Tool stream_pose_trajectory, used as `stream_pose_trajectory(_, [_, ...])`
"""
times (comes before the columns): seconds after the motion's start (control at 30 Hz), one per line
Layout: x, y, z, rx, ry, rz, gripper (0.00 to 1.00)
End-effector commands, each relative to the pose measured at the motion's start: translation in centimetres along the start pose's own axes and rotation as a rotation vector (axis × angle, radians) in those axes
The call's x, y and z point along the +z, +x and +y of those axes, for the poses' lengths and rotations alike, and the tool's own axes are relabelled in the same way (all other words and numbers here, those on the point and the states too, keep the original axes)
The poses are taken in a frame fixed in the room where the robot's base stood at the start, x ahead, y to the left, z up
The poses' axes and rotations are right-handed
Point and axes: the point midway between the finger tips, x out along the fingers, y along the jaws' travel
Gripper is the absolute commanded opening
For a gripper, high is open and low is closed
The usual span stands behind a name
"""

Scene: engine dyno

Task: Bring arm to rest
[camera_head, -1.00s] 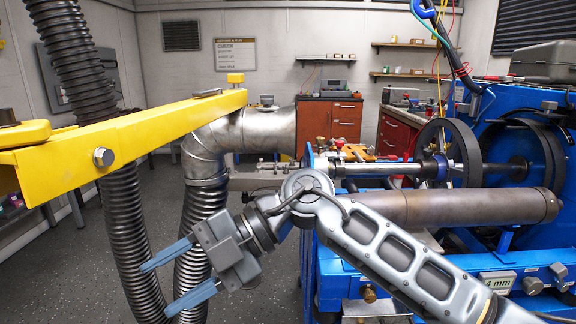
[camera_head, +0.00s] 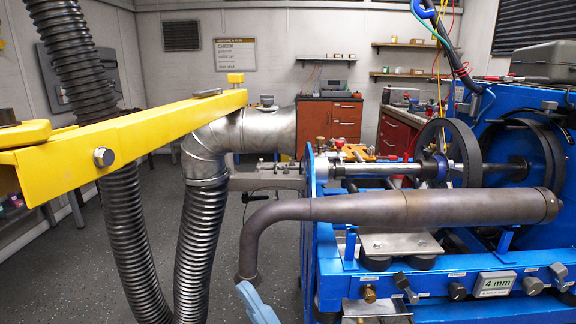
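Only a small pale-blue piece of my gripper (camera_head: 256,304) shows, at the bottom edge just left of centre. It appears to be a finger end, below the open lower end of the bent brown exhaust pipe (camera_head: 400,208). The rest of my gripper and my arm is out of the picture. I cannot tell the finger spacing or whether anything is held. I cannot tell whether the finger touches the pipe.
The blue dyno frame (camera_head: 440,286) with its shaft and black wheel fills the right. A yellow beam (camera_head: 130,135) and ribbed hoses (camera_head: 201,250) stand at left. A red cabinet (camera_head: 346,120) is at the back. Dark floor (camera_head: 60,275) is clear at lower left.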

Motion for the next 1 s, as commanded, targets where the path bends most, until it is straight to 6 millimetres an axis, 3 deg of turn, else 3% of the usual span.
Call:
stream_pose_trajectory(0.2, [-1.2,-7.3,1.9,0.271,0.016,-0.173,0.55])
stream_pose_trajectory(0.47, [-3.7,-16.9,2.9,0.52,0.013,-0.432,0.55])
stream_pose_trajectory(0.8, [-9.8,-29.0,2.2,0.717,-0.004,-0.835,0.55])
stream_pose_trajectory(1.0, [-14.1,-34.0,1.5,0.759,-0.012,-1.056,0.55])
